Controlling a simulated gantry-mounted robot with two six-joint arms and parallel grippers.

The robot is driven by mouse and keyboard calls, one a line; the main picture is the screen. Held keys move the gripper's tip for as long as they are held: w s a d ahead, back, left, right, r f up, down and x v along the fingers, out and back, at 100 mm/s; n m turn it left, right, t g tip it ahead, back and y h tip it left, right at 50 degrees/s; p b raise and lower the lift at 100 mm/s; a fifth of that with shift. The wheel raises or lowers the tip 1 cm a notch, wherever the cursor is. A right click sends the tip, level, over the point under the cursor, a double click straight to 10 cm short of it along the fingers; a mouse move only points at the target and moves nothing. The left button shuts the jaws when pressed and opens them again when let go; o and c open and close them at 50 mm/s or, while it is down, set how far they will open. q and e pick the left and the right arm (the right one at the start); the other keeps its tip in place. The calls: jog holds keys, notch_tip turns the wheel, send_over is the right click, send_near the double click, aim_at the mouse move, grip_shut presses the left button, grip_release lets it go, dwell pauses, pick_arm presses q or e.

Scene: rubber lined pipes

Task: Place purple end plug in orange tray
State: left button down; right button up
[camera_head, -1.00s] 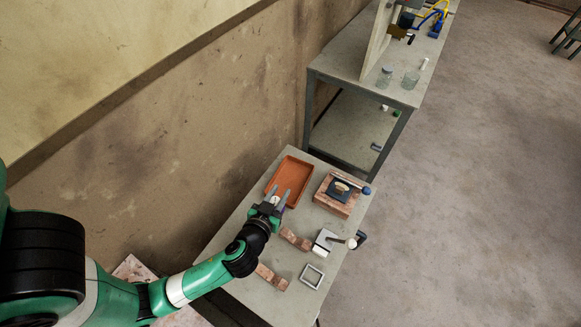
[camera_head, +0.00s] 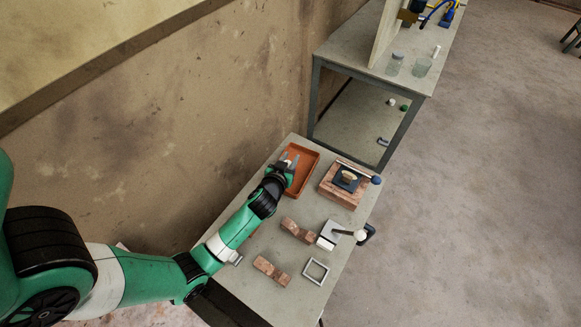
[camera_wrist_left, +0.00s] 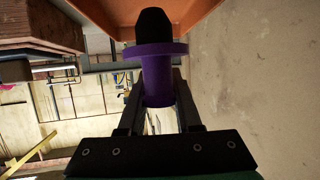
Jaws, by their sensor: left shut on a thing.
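The purple end plug (camera_wrist_left: 158,88) is between the fingers of my left gripper in the left wrist view. It has a wide purple flange and a black rounded tip that points away from the gripper. My left gripper (camera_head: 290,162) is shut on the plug. In the head view it is at the left part of the orange tray (camera_head: 303,182), over it. The tray's orange wall also shows close beyond the plug in the left wrist view (camera_wrist_left: 188,12). I cannot tell whether the plug touches the tray. My right gripper is not in view.
Right of the tray is a brick block (camera_head: 341,187) with a dark tool on it. Brick pieces (camera_head: 297,230), a pale block with a handle (camera_head: 331,234) and a square frame (camera_head: 315,271) lie nearer. A wall is on the left. A second table (camera_head: 345,58) stands behind.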

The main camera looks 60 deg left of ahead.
pick_arm(q)
jog(key=shift+w+a+f, duration=0.15)
jog(key=shift+a+f, duration=0.05)
jog(key=shift+f, duration=0.05)
notch_tip(320, 180, down, 3)
jog(key=shift+f+b, duration=0.2)
jog(key=shift+b, duration=0.85)
jog(key=shift+r, duration=0.1)
jog(key=shift+f, duration=0.25)
jog(key=c, duration=0.6)
grip_release()
jog(key=shift+r, duration=0.1)
